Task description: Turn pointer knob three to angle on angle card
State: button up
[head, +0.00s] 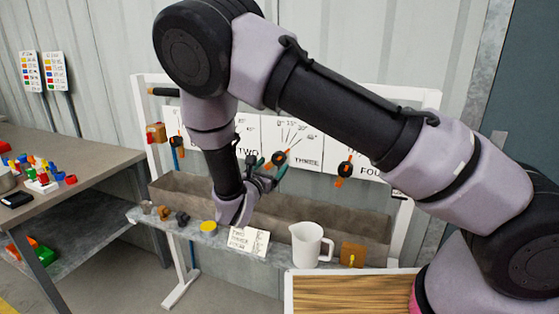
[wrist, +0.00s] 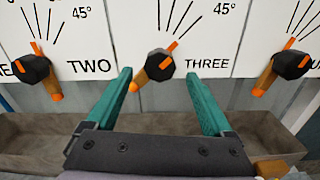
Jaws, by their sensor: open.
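Pointer knob three (wrist: 160,65) is a dark knob on the white THREE panel (wrist: 207,50) in the wrist view. A short orange mark on it points up and right, and its orange-tipped handle slants down and left. It also shows in the head view (head: 280,157). My gripper (wrist: 158,74) is open, its two teal fingers at either side of the knob in the picture; I see no grip on it. In the head view my gripper (head: 268,172) is by the panel. The angle card (head: 248,241) leans on the bench front, its small text unreadable.
Knob two (wrist: 36,69) and knob four (wrist: 291,64) flank it. Below runs a brown trough (wrist: 40,135). A white jug (head: 308,245), a yellow disc (head: 208,227) and small fittings stand on the narrow shelf. A side table (head: 90,160) holds coloured parts.

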aim_at(277, 160)
jog(key=shift+x, duration=2.75)
grip_shut()
